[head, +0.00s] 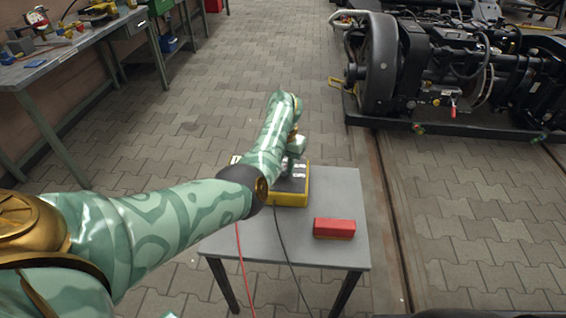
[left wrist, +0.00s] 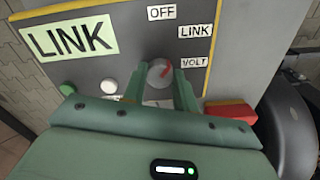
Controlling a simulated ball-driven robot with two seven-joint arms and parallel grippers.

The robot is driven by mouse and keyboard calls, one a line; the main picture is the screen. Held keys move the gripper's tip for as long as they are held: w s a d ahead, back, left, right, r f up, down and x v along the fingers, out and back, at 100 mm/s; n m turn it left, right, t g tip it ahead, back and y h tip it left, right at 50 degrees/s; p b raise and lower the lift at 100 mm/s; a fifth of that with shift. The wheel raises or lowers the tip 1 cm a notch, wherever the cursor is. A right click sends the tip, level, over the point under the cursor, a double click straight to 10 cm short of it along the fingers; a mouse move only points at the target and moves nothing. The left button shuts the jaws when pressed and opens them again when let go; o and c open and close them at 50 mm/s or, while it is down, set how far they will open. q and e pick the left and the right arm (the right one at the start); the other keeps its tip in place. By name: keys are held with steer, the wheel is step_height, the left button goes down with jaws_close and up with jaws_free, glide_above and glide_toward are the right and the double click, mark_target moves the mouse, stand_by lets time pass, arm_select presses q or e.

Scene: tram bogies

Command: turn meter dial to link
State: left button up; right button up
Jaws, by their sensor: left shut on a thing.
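The meter (head: 292,192), a yellow-edged box with a dark grey face, stands on the small grey table. In the left wrist view its face (left wrist: 120,62) shows a round grey dial (left wrist: 160,73) with a red pointer mark. The mark points up and right, on the side of the small LINK (left wrist: 195,31) and VOLT (left wrist: 194,62) labels; I cannot tell exactly which it meets. OFF (left wrist: 161,13) is above. My left gripper (left wrist: 161,80) is shut on the dial, one finger on each side. In the head view this gripper (head: 296,150) is partly hidden by my arm. My right gripper is out of view.
A large LINK label (left wrist: 70,38), a green button (left wrist: 68,89) and a white button (left wrist: 109,86) are on the meter face. A red block (head: 334,228) lies on the table (head: 345,190). Red and black leads hang off the front. A bogie (head: 440,75) stands at the right.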

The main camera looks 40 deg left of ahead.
mark_target(284, 167)
arm_select(q)
steer(key=shift+m, duration=0.4)
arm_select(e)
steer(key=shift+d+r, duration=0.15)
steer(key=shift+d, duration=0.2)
arm_select(q)
steer(key=o, duration=1)
steer(key=shift+c, duration=0.2)
step_height(284, 167, up, 16)
steer(key=p, duration=0.7)
steer(key=shift+p, duration=0.3)
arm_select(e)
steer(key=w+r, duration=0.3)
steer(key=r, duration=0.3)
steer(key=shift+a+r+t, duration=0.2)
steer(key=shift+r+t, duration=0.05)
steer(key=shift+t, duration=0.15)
arm_select(q)
steer(key=shift+r, duration=0.1)
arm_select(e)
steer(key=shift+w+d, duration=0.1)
